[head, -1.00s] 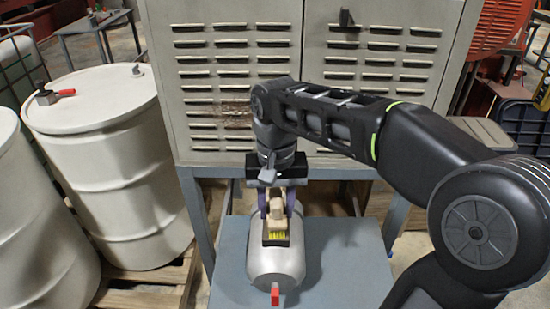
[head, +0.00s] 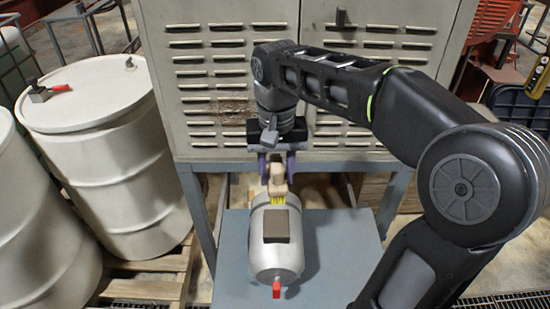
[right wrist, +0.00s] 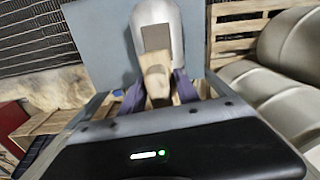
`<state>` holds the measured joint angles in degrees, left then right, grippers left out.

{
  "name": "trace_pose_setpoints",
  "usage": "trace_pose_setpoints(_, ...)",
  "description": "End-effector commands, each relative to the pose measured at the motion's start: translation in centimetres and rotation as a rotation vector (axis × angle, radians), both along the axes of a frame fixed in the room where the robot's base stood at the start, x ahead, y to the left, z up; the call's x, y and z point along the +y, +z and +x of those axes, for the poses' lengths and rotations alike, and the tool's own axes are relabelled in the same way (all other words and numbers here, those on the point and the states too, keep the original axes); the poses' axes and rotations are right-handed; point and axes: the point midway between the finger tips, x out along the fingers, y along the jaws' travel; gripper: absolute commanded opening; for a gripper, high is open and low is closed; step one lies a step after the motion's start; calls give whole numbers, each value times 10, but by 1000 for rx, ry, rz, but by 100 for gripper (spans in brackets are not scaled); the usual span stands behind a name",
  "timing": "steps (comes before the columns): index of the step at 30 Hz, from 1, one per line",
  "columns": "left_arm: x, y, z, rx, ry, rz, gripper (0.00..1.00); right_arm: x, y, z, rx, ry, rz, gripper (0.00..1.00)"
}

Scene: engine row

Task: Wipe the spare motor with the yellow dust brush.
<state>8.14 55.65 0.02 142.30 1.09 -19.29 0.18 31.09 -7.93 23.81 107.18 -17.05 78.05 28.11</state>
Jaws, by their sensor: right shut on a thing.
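The spare motor (head: 272,262) is a silver cylinder lying on a blue-grey table, with a dark rectangular patch on top and a red part at its near end. The yellow dust brush (head: 277,182) has a light wooden handle and yellow bristles. My right gripper (head: 277,168) is shut on its handle, above the far end of the motor. The bristles are at the motor's far end, beyond the patch; I cannot tell if they touch. The right wrist view also shows the brush (right wrist: 155,80) between the fingers and the motor (right wrist: 166,14). My left gripper is not in view.
The motor's table (head: 335,260) has bare room on both sides. A louvered grey cabinet (head: 210,75) stands close behind the gripper. White drums (head: 115,165) stand at the left on a wooden pallet. One carries a small red-handled item (head: 45,93).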

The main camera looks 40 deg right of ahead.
Motion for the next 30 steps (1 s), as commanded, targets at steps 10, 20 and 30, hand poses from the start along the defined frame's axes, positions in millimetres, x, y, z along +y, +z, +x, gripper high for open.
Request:
trace_pose_setpoints(10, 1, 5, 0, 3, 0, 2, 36, -1, 20, -2, -2, 2, 0, 0)
trace_pose_setpoints(20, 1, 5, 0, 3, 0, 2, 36, -1, 19, -2, -2, 1, 0, 0)
trace_pose_setpoints(30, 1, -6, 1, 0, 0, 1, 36, -1, 8, 0, -3, -2, 1, 0)
